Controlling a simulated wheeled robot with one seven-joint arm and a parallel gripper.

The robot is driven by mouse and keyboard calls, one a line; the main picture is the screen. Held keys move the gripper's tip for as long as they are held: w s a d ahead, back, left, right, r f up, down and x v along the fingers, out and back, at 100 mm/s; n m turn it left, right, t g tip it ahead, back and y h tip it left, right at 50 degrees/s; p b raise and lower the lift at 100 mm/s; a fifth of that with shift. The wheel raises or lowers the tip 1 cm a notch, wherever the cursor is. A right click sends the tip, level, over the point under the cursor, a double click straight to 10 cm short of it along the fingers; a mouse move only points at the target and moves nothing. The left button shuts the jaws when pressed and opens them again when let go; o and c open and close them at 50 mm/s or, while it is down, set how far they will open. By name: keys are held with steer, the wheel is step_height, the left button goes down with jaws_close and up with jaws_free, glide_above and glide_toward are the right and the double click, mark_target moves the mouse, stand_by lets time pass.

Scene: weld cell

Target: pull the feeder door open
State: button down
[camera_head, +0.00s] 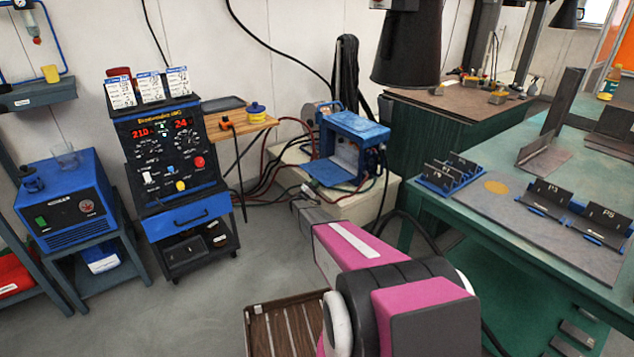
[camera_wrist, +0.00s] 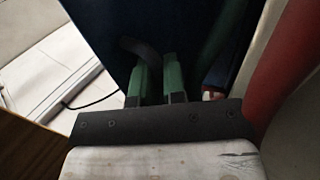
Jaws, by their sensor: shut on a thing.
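The feeder (camera_head: 355,130) is a blue box on a pale cabinet in the middle of the head view. Its front is open and shows a grey interior. The blue door (camera_head: 332,173) is folded outward at the bottom, nearly flat. In the wrist view the door is a dark blue panel (camera_wrist: 108,35) ahead of the fingers. My gripper (camera_wrist: 158,82) has two green fingers, closed on the door's dark handle (camera_wrist: 140,48); its curved strap shows at the fingertips. The exact contact is shadowed. In the head view my pink arm reaches toward the door's near edge.
Red and black cables (camera_head: 275,150) run left of the feeder. A welding power source (camera_head: 165,150) stands farther left. A green table (camera_head: 465,215) with metal fixtures is on the right. A slatted brown crate (camera_head: 285,325) sits below my arm. A red hose (camera_wrist: 285,70) passes on the right in the wrist view.

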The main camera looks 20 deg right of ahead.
stand_by(0.3)
steer(key=c, duration=1.2)
jaws_free()
steer(key=v, duration=1)
steer(key=shift+a+f, duration=0.25)
steer(key=shift+f, duration=0.05)
steer(key=shift+s, duration=0.1)
